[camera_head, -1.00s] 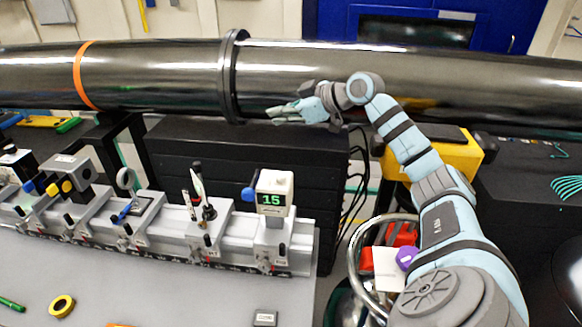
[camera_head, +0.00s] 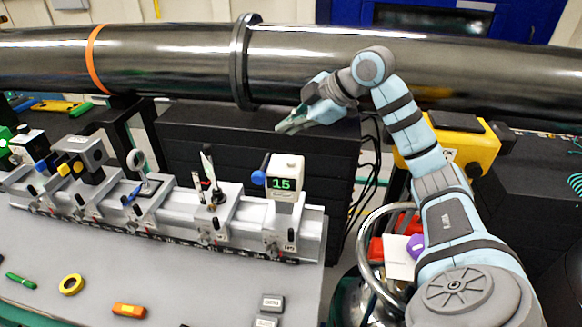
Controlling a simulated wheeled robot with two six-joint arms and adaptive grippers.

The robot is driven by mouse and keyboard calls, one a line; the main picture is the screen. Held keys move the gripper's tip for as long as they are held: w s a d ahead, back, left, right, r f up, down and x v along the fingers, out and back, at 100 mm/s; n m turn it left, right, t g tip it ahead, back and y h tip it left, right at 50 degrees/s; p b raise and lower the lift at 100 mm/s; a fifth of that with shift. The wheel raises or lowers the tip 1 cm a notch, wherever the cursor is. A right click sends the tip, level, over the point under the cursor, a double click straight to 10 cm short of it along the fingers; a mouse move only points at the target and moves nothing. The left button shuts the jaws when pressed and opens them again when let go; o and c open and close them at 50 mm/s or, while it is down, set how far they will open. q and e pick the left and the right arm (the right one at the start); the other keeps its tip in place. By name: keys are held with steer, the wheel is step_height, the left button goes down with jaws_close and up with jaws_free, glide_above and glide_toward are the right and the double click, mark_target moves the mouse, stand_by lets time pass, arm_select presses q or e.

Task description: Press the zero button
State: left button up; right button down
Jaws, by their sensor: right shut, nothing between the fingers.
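A white device (camera_head: 290,163) with a green display reading 15 stands upright at the right end of the grey rail. A blue knob (camera_head: 258,177) sticks out of its left side. A small marked patch (camera_head: 281,195) shows under the display; it is too small to read, and I cannot tell whether it is the zero button. My right gripper (camera_head: 283,128) is shut and empty, above and behind the device, apart from it in the picture. My left gripper is not in view.
The rail (camera_head: 150,232) carries several other mounts left of the device, including one with thin upright tools (camera_head: 209,172). A large black pipe (camera_head: 170,62) crosses behind. Yellow tape (camera_head: 71,284) and an orange block (camera_head: 129,310) lie on the grey table.

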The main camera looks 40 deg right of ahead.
steer(key=b, duration=0.4)
glide_above(290, 163)
step_height(290, 163, down, 6)
steer(key=shift+r, duration=0.2)
steer(key=shift+f+b, duration=0.35)
steer(key=shift+f, duration=0.1)
stand_by(0.5)
steer(key=shift+f, duration=0.35)
steer(key=shift+f+b, duration=0.3)
steer(key=shift+f, duration=0.15)
stand_by(0.6)
steer(key=shift+r+p, duration=0.9)
steer(key=shift+p, duration=0.2)
